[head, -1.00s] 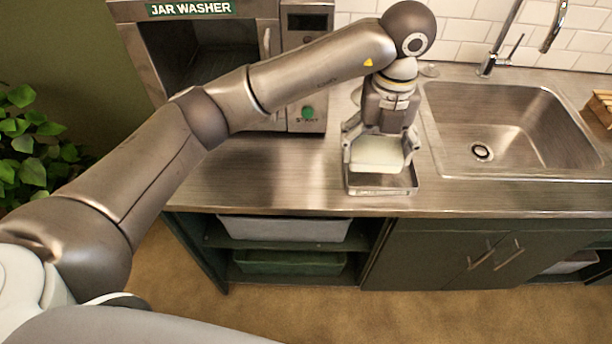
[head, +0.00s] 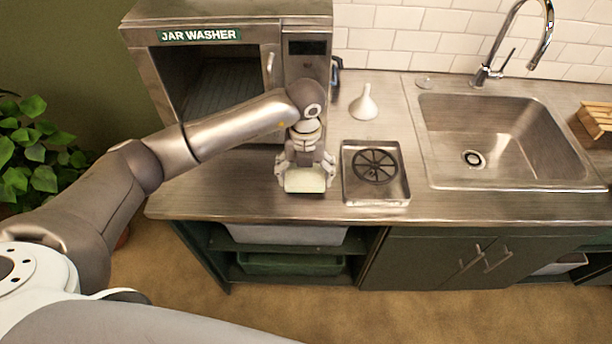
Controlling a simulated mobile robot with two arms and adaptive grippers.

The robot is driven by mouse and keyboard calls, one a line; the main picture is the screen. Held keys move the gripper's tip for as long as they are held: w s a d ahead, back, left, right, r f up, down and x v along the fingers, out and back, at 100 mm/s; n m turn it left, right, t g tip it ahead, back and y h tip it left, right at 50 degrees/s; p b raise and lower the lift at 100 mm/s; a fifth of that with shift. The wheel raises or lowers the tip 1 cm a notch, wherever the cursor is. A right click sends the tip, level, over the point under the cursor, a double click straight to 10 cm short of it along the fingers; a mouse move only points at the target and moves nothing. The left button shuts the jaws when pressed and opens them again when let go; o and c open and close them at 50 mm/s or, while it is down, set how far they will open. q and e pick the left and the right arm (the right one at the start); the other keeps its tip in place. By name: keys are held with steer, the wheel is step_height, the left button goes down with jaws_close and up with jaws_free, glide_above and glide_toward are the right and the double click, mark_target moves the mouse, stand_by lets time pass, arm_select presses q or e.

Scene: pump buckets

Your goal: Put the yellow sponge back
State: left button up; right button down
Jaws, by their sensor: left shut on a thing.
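My left gripper (head: 305,178) points down over the counter in front of the jar washer. It is shut on a sponge-like block (head: 306,182) with a pale cream face and a thin green lower edge. The block looks more cream than yellow here. It is just left of the square metal tray and clear of it, close to the countertop; I cannot tell whether it touches. My right gripper is not in view.
The metal tray (head: 349,187) holds a black spoked disc (head: 374,165). A white funnel (head: 364,104) stands behind it. The jar washer (head: 229,18) is open at left. The sink (head: 520,135) is at right, a wooden rack (head: 598,118) beyond. The front-left counter is clear.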

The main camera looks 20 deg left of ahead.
arm_select(q)
step_height(320, 180, down, 2)
steer(key=shift+s+f, duration=0.1)
steer(key=shift+f, duration=0.05)
steer(key=shift+d+f, duration=0.1)
steer(key=shift+f, duration=0.05)
steer(key=shift+f, duration=0.1)
steer(key=o, duration=0.8)
